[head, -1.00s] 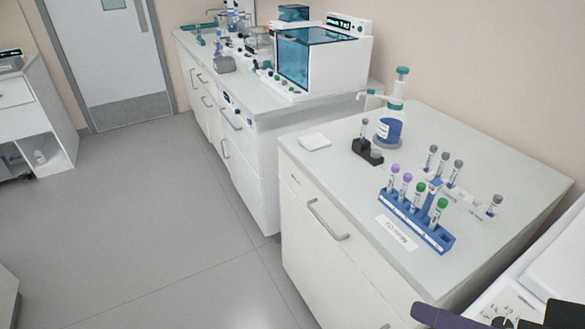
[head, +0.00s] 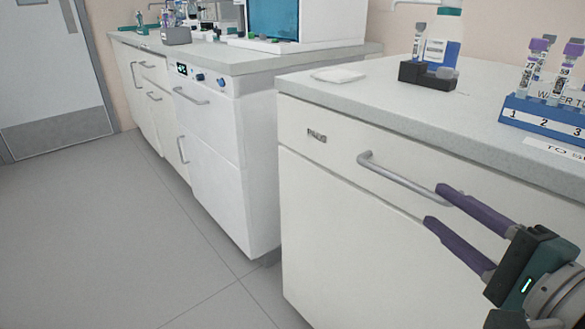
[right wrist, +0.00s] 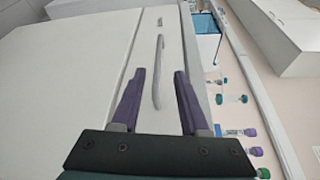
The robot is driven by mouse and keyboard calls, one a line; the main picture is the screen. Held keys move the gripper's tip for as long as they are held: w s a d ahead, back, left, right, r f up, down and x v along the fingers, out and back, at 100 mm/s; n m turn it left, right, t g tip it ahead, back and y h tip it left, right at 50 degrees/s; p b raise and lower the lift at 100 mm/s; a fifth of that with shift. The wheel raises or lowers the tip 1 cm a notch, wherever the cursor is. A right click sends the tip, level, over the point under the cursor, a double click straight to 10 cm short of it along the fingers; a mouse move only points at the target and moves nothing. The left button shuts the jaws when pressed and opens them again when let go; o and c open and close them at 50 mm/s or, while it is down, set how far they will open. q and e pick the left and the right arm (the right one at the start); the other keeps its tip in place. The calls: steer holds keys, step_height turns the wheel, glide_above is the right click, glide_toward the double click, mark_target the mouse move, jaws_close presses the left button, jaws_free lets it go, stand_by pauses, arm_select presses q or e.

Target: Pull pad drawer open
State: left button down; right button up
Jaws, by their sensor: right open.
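The pad drawer (head: 350,148) is the top drawer of the near white cabinet, with a small dark label at its upper left, and it looks shut flush. Its grey bar handle (head: 400,180) runs along the front. My right gripper (head: 436,205) is open, its purple fingers pointing at the handle's right part. In the right wrist view the handle (right wrist: 158,72) shows between the two fingertips of the right gripper (right wrist: 158,75). The fingers do not close on it. Whether they touch it I cannot tell. My left gripper is not in view.
The worktop (head: 380,100) above holds a white pad (head: 339,75), a black block (head: 428,75), a bottle (head: 440,45) and a blue tube rack (head: 545,118). Another bench (head: 215,130) stands to the left. The floor (head: 120,240) in front is clear.

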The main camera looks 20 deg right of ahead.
mark_target(407, 185)
steer(key=w, duration=0.3)
steer(key=w+b, duration=0.1)
steer(key=w, duration=0.2)
steer(key=w+f+b, duration=0.1)
steer(key=w, duration=0.3)
steer(key=shift+d+f, duration=0.1)
steer(key=shift+d, duration=0.05)
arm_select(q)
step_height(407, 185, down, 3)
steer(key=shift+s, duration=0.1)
arm_select(e)
jaws_close()
stand_by(0.9)
